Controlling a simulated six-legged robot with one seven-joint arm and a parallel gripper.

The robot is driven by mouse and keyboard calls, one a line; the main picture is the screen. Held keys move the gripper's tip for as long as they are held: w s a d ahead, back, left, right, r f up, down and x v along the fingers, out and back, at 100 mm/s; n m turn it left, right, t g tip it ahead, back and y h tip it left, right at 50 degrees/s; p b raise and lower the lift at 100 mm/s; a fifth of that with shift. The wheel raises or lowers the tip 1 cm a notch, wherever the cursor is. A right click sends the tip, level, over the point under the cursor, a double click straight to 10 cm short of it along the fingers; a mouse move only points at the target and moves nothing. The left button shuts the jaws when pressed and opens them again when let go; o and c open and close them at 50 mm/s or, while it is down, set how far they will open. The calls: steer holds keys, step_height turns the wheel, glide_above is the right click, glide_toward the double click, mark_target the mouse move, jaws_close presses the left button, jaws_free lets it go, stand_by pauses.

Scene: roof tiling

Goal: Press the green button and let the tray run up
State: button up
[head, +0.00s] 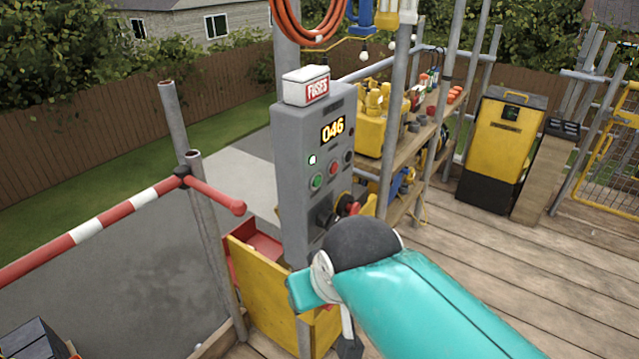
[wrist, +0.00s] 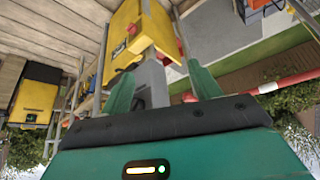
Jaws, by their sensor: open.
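The grey control box (head: 297,150) stands in the middle of the head view, with a lit display reading 046. The green button (head: 317,181) is on its front, left of and slightly below a red button (head: 334,168). Nothing covers the green button. My teal arm reaches in from the lower right, below the buttons; my gripper cannot be made out clearly there. In the wrist view my gripper (wrist: 161,90) is open, its teal fingers apart, with nothing held between them.
A white fuses box (head: 307,86) sits on the control box. A red-and-white rail (head: 100,225) runs along the left. Shelves with tools (head: 405,155) stand behind right, with a yellow-and-black cabinet (head: 501,145) beyond. The plank floor (head: 500,255) at the right is largely clear.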

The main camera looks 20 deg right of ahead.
jaws_close()
stand_by(0.3)
stand_by(1.5)
